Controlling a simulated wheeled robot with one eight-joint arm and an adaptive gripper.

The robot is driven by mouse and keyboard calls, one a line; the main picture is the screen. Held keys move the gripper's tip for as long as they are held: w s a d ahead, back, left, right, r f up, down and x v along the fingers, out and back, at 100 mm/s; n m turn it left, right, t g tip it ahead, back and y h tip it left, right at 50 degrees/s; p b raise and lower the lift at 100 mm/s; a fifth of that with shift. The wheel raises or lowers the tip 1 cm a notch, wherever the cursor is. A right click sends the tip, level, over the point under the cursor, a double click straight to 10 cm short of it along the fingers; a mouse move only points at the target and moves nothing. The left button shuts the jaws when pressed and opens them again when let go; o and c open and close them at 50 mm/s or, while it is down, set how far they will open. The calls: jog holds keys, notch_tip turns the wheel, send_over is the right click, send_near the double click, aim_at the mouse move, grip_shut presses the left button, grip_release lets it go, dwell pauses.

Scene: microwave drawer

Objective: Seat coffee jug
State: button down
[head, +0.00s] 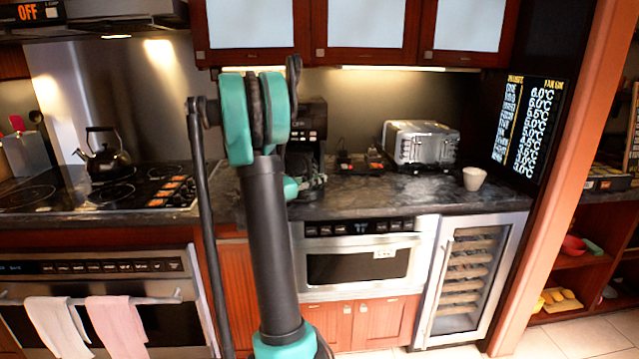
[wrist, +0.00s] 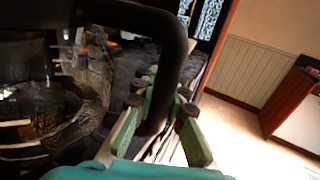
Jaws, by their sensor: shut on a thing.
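The coffee jug shows large in the wrist view, with a clear glass body (wrist: 35,110) at the left and a thick black handle (wrist: 175,65). My gripper (wrist: 158,122) is shut on the handle, one green finger on each side of it. In the head view, a black coffee machine (head: 312,120) stands on the counter against the back wall, partly hidden by my arm. My gripper (head: 291,188) is in front of its lower part there, mostly hidden. I cannot tell whether the jug touches the machine's base.
A dark stone counter (head: 400,195) runs along the back. A silver toaster (head: 420,145) and a white cup (head: 474,179) stand right of the machine. A kettle (head: 104,158) sits on the stove at left. Wall cabinets (head: 365,30) hang above.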

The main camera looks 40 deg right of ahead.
jog(key=w+d, duration=0.3)
jog(key=w, duration=0.2)
dwell(0.5)
jog(key=shift+d, duration=0.1)
dwell(0.6)
jog(key=shift+f, duration=0.65)
dwell(1.1)
jog(key=c, duration=1.5)
grip_release()
jog(key=a, duration=0.8)
jog(key=w+a, duration=0.1)
jog(key=a, duration=0.3)
jog(key=shift+w, duration=0.1)
